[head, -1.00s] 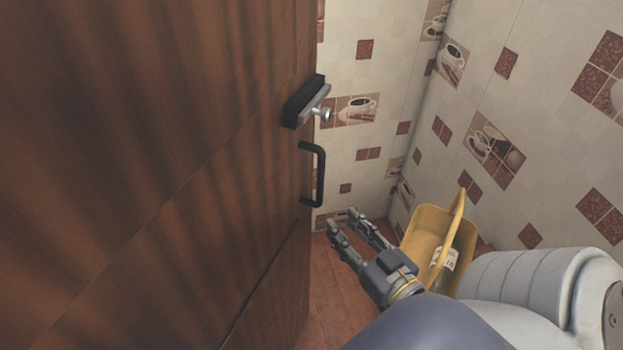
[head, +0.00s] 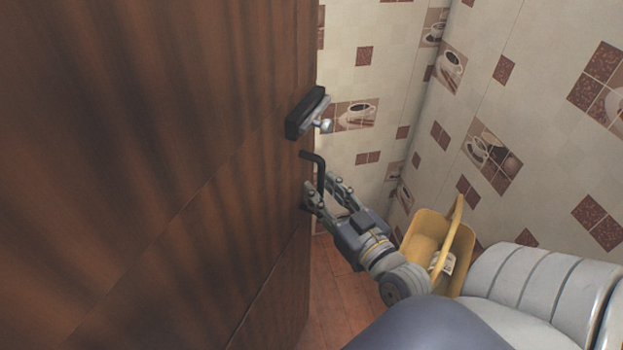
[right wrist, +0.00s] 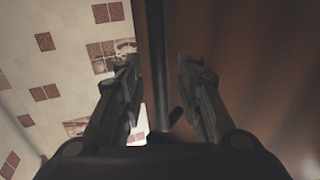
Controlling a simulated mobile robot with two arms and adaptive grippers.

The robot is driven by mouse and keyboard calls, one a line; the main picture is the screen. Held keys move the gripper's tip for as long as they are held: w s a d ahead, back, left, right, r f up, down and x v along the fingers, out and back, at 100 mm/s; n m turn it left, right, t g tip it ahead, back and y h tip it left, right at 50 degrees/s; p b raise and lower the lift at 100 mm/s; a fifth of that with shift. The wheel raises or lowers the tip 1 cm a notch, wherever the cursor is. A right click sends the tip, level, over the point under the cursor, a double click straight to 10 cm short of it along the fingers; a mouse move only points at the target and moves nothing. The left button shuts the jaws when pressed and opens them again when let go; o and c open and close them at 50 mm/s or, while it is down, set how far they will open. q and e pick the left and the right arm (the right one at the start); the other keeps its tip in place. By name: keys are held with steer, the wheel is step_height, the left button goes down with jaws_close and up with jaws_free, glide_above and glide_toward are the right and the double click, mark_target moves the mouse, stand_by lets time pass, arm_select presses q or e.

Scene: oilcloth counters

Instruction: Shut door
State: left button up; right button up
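The brown wooden door (head: 150,160) fills the left of the head view, its free edge near the picture's middle. A dark latch with a silver knob (head: 308,112) sits near that edge. Below it is a black bar handle (head: 318,170), its lower part hidden by my right gripper (head: 326,188). That gripper is open, with its fingertips at the handle. In the right wrist view, the two fingers (right wrist: 160,80) stand apart, and a dark bar, seemingly the handle (right wrist: 166,100), shows between them beside the door (right wrist: 245,60). My left gripper is not in view.
A yellow bucket (head: 428,232) with a label stands on the reddish floor (head: 330,285), below and right of my right gripper. Tiled walls (head: 390,60) with cup pictures meet in a corner behind it.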

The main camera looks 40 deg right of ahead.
steer(key=shift+w, duration=1)
steer(key=shift+d, duration=0.1)
jaws_close()
steer(key=shift+f, duration=0.1)
